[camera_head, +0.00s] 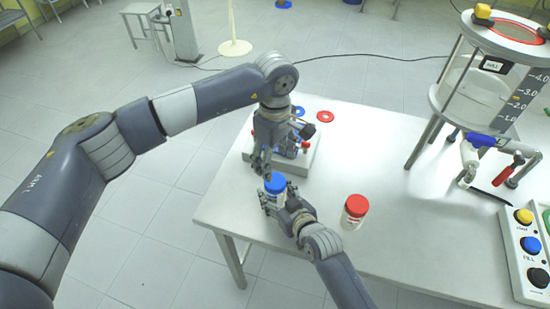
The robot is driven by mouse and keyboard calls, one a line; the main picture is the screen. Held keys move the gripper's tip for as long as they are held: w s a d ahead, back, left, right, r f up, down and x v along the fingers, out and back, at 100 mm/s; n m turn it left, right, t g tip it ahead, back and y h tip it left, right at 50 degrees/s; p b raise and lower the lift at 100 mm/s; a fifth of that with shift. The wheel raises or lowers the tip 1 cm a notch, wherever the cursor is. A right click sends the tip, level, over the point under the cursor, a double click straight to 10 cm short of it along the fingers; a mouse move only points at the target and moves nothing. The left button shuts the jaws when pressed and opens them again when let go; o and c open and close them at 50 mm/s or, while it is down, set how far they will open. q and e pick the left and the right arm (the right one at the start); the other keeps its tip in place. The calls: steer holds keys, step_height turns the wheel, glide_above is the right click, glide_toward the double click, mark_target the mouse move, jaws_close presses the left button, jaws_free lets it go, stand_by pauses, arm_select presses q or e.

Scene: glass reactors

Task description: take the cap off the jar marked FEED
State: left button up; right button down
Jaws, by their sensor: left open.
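A jar with a blue cap (275,183) stands near the left front edge of the white table (400,222). A second jar with a red cap (355,207) stands to its right. I cannot read the jar labels, so I cannot tell which is FEED. My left gripper (262,163) points down, open and empty, just above and slightly left of the blue cap. My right gripper (275,201), from the front, has its fingers around the body of the blue-capped jar below the cap and hides part of it.
Behind my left gripper is a grey block (312,158) with blue and red parts. A glass reactor (470,95) stands at the right, with a button panel (518,255) in front. The table's middle is clear.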

mark_target(275, 181)
arm_select(q)
steer(key=m, duration=0.6)
steer(key=shift+m, duration=0.3)
steer(key=m, duration=0.6)
steer(key=shift+m, duration=0.3)
arm_select(e)
steer(key=shift+f, duration=0.1)
arm_select(q)
steer(key=shift+f, duration=4)
steer(key=c, duration=1.1)
arm_select(e)
steer(key=shift+s, duration=0.1)
